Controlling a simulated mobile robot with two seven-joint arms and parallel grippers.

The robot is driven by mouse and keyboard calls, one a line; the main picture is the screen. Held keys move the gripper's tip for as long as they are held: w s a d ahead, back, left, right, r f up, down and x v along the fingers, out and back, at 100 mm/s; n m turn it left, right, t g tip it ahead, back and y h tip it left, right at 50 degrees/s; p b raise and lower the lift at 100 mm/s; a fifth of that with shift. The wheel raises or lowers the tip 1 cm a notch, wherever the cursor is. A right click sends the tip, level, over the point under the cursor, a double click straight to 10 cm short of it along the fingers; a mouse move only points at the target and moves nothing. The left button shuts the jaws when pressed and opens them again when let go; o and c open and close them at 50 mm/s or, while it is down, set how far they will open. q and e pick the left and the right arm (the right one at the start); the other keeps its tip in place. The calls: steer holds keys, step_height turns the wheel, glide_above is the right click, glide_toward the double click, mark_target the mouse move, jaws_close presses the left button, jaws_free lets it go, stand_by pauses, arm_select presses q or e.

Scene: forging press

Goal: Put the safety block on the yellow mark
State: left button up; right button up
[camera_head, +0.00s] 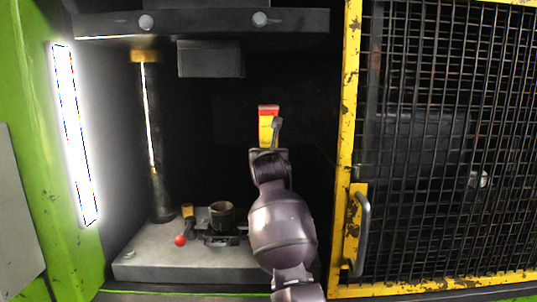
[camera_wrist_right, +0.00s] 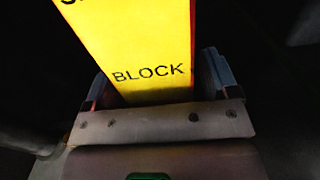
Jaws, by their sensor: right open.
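The safety block (camera_head: 268,112) is a tall yellow bar with a red top, standing upright inside the press. Its lower part is hidden behind my right gripper and arm in the head view. My right gripper (camera_head: 268,137) is open around the block. In the right wrist view the yellow face of the block (camera_wrist_right: 140,45), lettered "BLOCK", rises between the two fingers of my right gripper (camera_wrist_right: 158,85). A dark gap shows beside the right finger; contact on the left side is unclear. I cannot make out the yellow mark. My left gripper is not in view.
The grey press bed (camera_head: 140,265) carries a dark round cup-like part (camera_head: 222,213) and a red ball knob (camera_head: 180,240). A dark column (camera_head: 156,150) stands at left. A yellow-framed mesh guard (camera_head: 440,140) closes off the right. The upper press plate (camera_head: 200,23) hangs overhead.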

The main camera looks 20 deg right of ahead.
steer(key=shift+s+r, duration=0.1)
steer(key=shift+r, duration=0.05)
arm_select(q)
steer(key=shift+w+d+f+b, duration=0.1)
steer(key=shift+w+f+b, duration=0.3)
steer(key=shift+b, duration=0.55)
arm_select(e)
steer(key=v, duration=1.2)
